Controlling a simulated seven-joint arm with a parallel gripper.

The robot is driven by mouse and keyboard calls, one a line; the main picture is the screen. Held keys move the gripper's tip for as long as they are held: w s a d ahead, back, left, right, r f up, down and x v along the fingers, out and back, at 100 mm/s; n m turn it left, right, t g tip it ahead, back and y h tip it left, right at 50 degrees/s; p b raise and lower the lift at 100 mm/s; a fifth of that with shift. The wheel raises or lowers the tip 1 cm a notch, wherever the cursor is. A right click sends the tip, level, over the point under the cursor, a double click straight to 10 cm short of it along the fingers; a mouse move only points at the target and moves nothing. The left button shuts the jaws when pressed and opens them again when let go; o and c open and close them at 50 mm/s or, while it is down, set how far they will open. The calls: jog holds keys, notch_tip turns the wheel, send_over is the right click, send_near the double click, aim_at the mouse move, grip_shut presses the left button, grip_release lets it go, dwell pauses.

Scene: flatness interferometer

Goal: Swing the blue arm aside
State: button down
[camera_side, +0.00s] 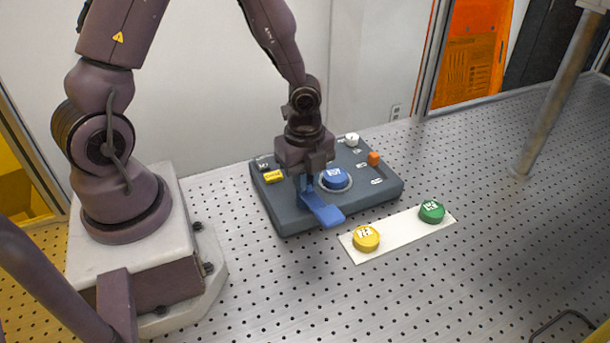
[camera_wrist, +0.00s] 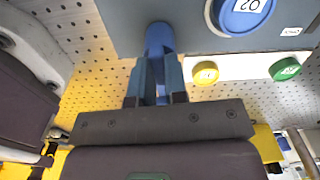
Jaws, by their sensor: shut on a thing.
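The blue arm (camera_side: 324,211) is on the dark grey box (camera_side: 286,218), and its flat end sticks out past the box's front edge. In the wrist view the blue arm (camera_wrist: 159,38) shows as a rounded blue bar between my fingers. My gripper (camera_side: 307,184) is shut on it from above; the fingers also show in the wrist view (camera_wrist: 157,80). A blue labelled disc (camera_side: 335,178) sits in a round ring on the box, to the right of my fingers, and the blue arm lies clear of it. The blue arm's pivot is hidden behind my gripper.
A white strip (camera_side: 398,237) in front of the box bears a yellow disc (camera_side: 365,239) and a green disc (camera_side: 432,211). An orange knob (camera_side: 374,158) and a white knob (camera_side: 351,139) stand on the box. A metal post (camera_side: 560,95) rises at right. The perforated table is otherwise mostly free.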

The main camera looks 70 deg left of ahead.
jog(key=shift+m, duration=0.7)
jog(key=c, duration=1.1)
grip_release()
jog(key=shift+c, duration=0.2)
notch_tip(320, 180, up, 13)
